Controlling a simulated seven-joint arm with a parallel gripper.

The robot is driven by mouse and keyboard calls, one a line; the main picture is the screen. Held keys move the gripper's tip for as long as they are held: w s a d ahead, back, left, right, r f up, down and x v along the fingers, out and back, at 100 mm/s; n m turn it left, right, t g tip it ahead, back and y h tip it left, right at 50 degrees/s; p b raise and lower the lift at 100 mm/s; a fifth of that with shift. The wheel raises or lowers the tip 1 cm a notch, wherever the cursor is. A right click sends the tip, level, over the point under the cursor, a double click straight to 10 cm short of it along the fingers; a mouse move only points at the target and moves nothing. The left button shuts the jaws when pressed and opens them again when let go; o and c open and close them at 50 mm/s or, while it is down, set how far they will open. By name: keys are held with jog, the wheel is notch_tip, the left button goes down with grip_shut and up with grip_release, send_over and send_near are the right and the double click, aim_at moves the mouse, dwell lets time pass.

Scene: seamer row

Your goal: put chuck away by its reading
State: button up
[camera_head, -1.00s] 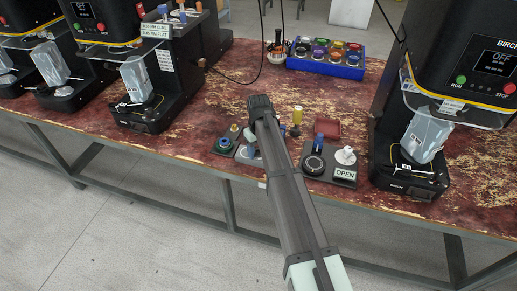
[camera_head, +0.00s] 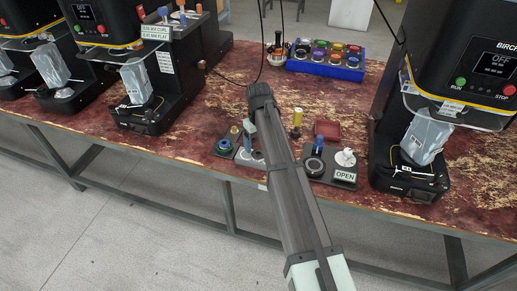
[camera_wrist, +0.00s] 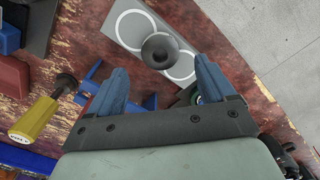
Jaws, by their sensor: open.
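My gripper (camera_wrist: 160,68) is open and empty, its two blue fingers pointing down at the bench. Between the fingertips in the wrist view is a black round piece with a dark centre (camera_wrist: 160,47), perhaps the chuck; I cannot read any marking on it. It appears over a grey plate with two pale circles (camera_wrist: 128,28). In the head view my gripper (camera_head: 251,130) hangs by this plate (camera_head: 249,157), and my arm hides part of the area. A dark plate labelled OPEN (camera_head: 345,177) lies to the right, with a dark ring (camera_head: 315,166) and a white piece (camera_head: 345,157).
A red tray (camera_head: 327,130) sits behind the OPEN plate. A blue rack (camera_head: 325,68) with several coloured round pieces stands at the back. Black machines (camera_head: 405,180) flank the area; the bench's front edge is close.

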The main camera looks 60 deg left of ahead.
notch_tip(320, 180, up, 7)
dwell(0.3)
dwell(0.5)
jog(key=w+d+f+m+g, duration=0.1)
jog(key=w+d+f+m, duration=0.35)
jog(key=d+f, duration=0.95)
jog(key=w+d+f+m+g+y, duration=0.15)
jog(key=w+d+f+m, duration=0.4)
jog(key=d, duration=1.65)
jog(key=w+d+f+m+g, duration=0.25)
jog(key=d+f+m, duration=0.25)
jog(key=d+f, duration=0.95)
jog(key=s+d+f+m+h, duration=0.15)
jog(key=d+f, duration=0.25)
jog(key=d, duration=0.6)
jog(key=s+d+f+m, duration=0.1)
jog(key=s+d+f, duration=0.2)
jog(key=d, duration=0.6)
jog(key=s+d+f+m+g, duration=0.1)
jog(key=s+d+f, duration=0.5)
jog(key=s+d, duration=0.5)
jog(key=shift+s+d+f+g, duration=0.4)
jog(key=shift+s, duration=0.1)
jog(key=shift+m, duration=0.25)
